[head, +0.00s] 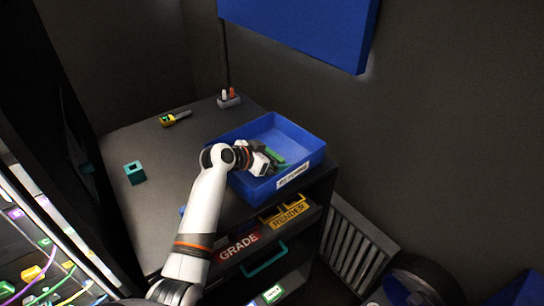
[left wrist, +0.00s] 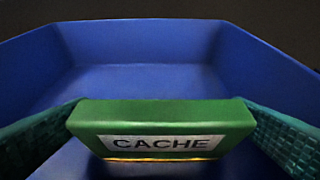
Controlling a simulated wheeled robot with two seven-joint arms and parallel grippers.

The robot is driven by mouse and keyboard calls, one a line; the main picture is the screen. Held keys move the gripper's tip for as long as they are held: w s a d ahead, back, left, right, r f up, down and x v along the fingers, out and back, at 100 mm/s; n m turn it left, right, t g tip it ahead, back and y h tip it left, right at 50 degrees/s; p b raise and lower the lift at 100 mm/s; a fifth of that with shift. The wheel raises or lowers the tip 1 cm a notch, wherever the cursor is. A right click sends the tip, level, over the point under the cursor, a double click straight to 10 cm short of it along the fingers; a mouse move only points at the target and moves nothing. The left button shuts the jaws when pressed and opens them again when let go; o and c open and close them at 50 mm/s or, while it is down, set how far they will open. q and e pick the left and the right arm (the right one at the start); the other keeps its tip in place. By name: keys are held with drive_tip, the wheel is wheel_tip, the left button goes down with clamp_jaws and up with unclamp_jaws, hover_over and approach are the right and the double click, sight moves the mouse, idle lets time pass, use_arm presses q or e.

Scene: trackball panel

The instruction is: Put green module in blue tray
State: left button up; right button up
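The green module (left wrist: 160,115) fills the lower middle of the left wrist view, its white label reading CACHE. Its ends meet the textured teal finger pads on both sides, so my left gripper (head: 270,161) is shut on it. In the head view the module shows as a small green strip (head: 278,165), partly hidden by the gripper. The blue tray (head: 310,154) stands at the cabinet's right end, and the gripper is within its outline. The tray's walls (left wrist: 140,45) surround the module in the wrist view. I cannot tell whether the module touches the tray floor. My right gripper is not in view.
A teal block (head: 134,173) and a yellow-and-green tool (head: 174,118) lie on the dark cabinet top (head: 160,215). A small switch box (head: 229,101) stands at the back. Shelves below hold a yellow RENDER module (head: 288,211) and a green labelled module (head: 272,293).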

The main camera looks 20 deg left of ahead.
use_arm(q)
drive_tip(key=shift+r, duration=0.1)
drive_tip(key=shift+s+r, duration=0.1)
drive_tip(key=shift+r, duration=0.05)
drive_tip(key=b+v, duration=0.2)
drive_tip(key=v, duration=0.8)
drive_tip(key=shift+s+a, duration=0.2)
drive_tip(key=shift+a, duration=0.05)
drive_tip(key=shift+s+a+r, duration=0.25)
drive_tip(key=shift+s+r, duration=0.1)
drive_tip(key=shift+s, duration=0.2)
